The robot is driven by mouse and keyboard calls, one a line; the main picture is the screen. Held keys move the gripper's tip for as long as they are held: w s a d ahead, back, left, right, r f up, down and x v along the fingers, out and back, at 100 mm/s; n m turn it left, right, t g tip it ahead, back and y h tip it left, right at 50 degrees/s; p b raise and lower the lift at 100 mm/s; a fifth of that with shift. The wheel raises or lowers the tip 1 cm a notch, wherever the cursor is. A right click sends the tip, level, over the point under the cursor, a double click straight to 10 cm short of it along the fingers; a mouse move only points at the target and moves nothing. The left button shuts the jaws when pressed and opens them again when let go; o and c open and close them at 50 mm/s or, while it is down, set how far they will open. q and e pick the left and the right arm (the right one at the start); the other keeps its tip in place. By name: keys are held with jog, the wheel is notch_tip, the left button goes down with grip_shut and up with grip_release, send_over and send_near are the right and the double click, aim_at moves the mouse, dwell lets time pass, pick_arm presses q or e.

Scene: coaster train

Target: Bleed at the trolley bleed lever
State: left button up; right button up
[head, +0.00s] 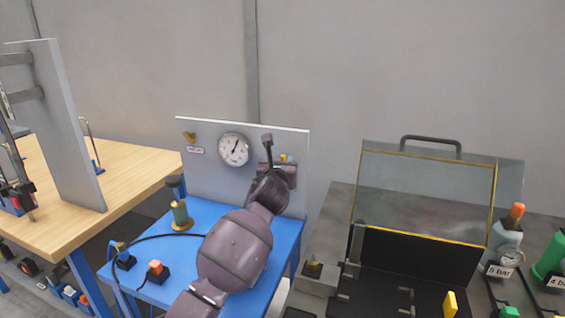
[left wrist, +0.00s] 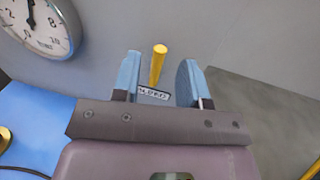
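The bleed lever is a slim yellow handle (left wrist: 157,66) on the grey trolley panel (head: 212,185), above a small label (left wrist: 153,94) that seems to read "BLEED". In the head view only a small bit of yellow (head: 283,157) shows by my left gripper (head: 284,165). In the left wrist view, my left gripper (left wrist: 158,82) is open, with its two blue-grey fingers on either side of the lever and gaps showing between them. How deep the lever sits between the fingers is hard to tell. The pressure gauge (head: 234,149) is left of the gripper. My right gripper is not in view.
The blue trolley top (head: 185,259) carries a brass valve (head: 181,212), a red-orange button (head: 156,269) and a black hose. A wooden bench (head: 130,170) is at left.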

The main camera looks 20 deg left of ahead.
pick_arm(q)
jog(key=shift+w+a, duration=0.25)
jog(key=shift+w, duration=0.95)
grip_shut()
